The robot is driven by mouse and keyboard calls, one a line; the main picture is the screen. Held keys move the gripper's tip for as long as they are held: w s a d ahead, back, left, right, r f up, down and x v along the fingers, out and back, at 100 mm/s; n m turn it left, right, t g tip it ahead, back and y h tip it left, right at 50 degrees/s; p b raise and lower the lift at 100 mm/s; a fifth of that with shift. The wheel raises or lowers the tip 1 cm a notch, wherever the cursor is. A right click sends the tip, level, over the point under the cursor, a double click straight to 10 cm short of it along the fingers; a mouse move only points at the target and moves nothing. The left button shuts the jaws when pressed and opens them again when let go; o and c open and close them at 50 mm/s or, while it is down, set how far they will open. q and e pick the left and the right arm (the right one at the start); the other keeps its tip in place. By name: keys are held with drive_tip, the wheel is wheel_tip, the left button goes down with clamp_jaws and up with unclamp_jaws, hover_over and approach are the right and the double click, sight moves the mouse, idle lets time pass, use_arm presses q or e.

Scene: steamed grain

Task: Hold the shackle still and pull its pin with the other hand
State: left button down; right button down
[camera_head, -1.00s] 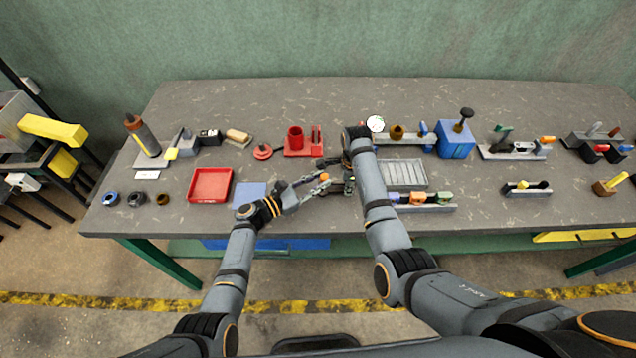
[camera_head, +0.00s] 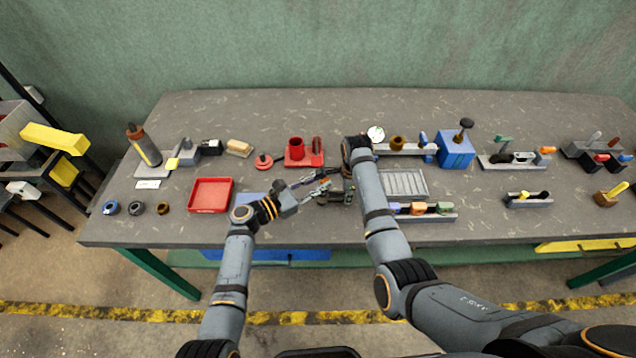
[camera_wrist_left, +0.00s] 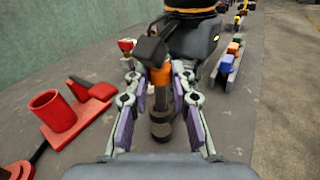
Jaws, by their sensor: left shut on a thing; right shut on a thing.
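My left gripper (camera_head: 319,188) reaches in from the left at the table's front middle. My right gripper (camera_head: 343,192) comes down from the bent right wrist, close beside it. The shackle is small and mostly hidden by the grippers in the head view. In the left wrist view, an orange part (camera_wrist_left: 160,73) and a dark, thick piece (camera_wrist_left: 161,126) below it lie between the left fingers; they appear to belong to the shackle and its pin, but I cannot tell which is which. Both grippers are shut on parts of it. The dark right gripper is just beyond in that view.
A red cup stand (camera_head: 297,152) stands behind. A grey ribbed tray (camera_head: 404,183) and a rack of coloured pieces (camera_head: 424,214) are right of the right forearm. The table's front edge is close.

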drive_tip(key=c, duration=1.3)
unclamp_jaws()
drive_tip(key=shift+s+d+f, duration=0.25)
drive_tip(key=shift+s+f, duration=0.1)
drive_tip(key=shift+f, duration=0.1)
drive_tip(key=r, duration=0.8)
drive_tip(key=shift+a+r, duration=0.25)
drive_tip(key=shift+r, duration=0.15)
